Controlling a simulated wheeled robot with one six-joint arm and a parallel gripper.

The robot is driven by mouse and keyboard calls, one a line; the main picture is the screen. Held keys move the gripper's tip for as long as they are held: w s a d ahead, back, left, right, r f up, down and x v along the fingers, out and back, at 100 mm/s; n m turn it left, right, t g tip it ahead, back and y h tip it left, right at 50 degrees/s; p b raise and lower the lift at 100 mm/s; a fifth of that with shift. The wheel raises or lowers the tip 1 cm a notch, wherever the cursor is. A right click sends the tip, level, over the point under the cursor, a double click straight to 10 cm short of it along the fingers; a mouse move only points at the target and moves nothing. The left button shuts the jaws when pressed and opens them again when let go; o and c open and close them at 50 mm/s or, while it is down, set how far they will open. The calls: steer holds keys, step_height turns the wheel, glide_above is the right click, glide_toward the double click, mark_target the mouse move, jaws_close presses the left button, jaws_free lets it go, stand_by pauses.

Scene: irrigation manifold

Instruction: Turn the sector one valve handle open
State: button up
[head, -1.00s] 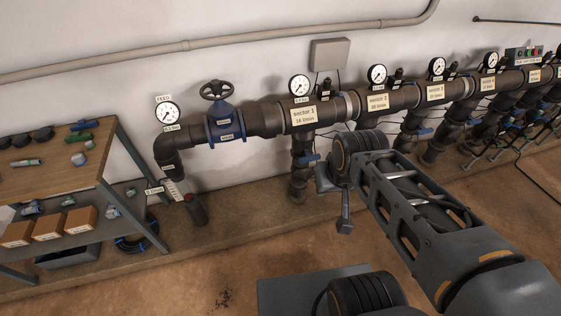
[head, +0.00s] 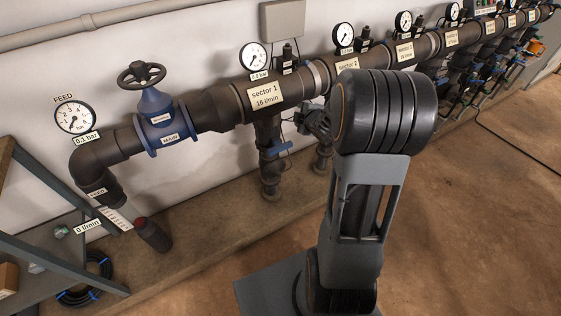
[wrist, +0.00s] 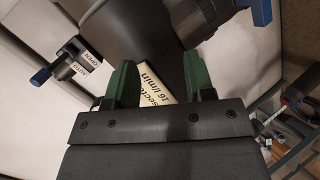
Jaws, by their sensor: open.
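The sector one valve handle (head: 281,149) is a small blue lever on the branch pipe under the "sector 1, 16 l/min" label (head: 265,95). My gripper's green fingers are apart and empty in the wrist view (wrist: 158,65), with the sector 1 label (wrist: 158,82) and dark pipe beyond them. In the head view my arm hides most of the gripper. A blue piece (wrist: 262,12) shows at the top right of the wrist view; I cannot tell if it is this handle. A black unit marked OPEN and AUTO (wrist: 75,58), with a blue end, is at left.
The blue MAIN valve (head: 160,120) with its dark handwheel and the FEED gauge (head: 74,118) stand left on the manifold. The sector 1 gauge (head: 253,57) is above the pipe. Further sectors run off right. A shelf (head: 60,250) is at lower left. Floor at right is mostly clear.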

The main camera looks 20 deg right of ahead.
step_height(320, 180, down, 12)
steer(key=d+n+t+y+b, duration=0.2)
steer(key=n+y+b, duration=0.2)
steer(key=n, duration=0.1)
steer(key=n+t+y+b, duration=0.1)
steer(key=n+y+b, duration=0.4)
steer(key=y, duration=0.1)
glide_toward(283, 149)
steer(key=b+x, duration=0.1)
steer(key=x, duration=1)
steer(key=shift+w+a, duration=0.1)
steer(key=c, duration=0.9)
